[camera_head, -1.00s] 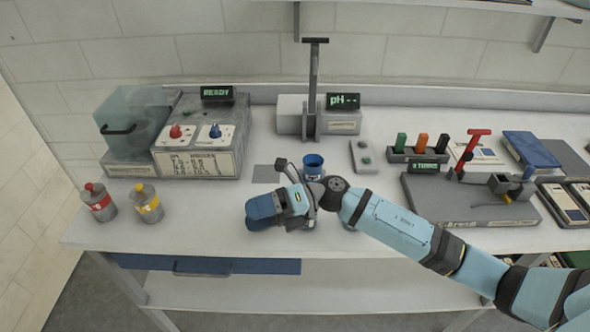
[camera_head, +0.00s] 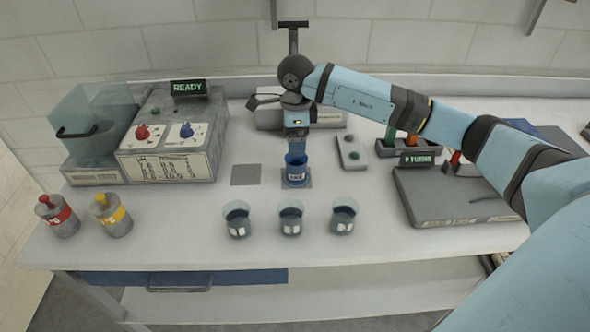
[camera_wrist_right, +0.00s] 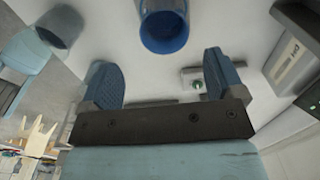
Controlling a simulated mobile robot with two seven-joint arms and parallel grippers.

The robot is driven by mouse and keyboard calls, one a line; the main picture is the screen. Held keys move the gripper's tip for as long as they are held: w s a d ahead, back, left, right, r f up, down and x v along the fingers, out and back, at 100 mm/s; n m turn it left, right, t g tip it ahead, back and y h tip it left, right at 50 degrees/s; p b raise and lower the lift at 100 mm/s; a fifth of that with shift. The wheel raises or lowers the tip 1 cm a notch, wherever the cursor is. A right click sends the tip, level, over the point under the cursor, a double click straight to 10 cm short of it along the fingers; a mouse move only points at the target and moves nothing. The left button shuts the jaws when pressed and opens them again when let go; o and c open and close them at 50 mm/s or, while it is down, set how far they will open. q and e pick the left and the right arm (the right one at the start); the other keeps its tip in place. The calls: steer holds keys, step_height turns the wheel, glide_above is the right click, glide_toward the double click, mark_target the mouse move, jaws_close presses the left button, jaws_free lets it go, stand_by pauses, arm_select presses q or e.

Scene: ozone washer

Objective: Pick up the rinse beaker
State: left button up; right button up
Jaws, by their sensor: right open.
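A small blue beaker (camera_head: 296,176) with a white label stands upright on a grey square at mid-bench. My right gripper (camera_head: 297,152) is over it, pointing down. In the right wrist view the open gripper (camera_wrist_right: 162,78) has nothing between its fingers, and the blue beaker (camera_wrist_right: 163,30) lies beyond them at the top edge. Three clear beakers with dark contents stand in a front row: left (camera_head: 237,219), middle (camera_head: 290,218) and right (camera_head: 344,217). Their labels are too small to read, so I cannot tell which beaker is the rinse one. My left gripper is out of view.
The washer unit (camera_head: 172,140) with its "READY" display is at the left. A grey plate (camera_head: 455,195) is at the right. An empty grey square (camera_head: 246,175) lies beside the blue beaker.

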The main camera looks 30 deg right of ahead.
mark_target(296, 160)
steer(key=f, duration=0.5)
steer(key=f+p, duration=0.1)
steer(key=f, duration=0.2)
steer(key=shift+w+d+f, duration=0.2)
steer(key=shift+d, duration=0.05)
steer(key=c, duration=1.2)
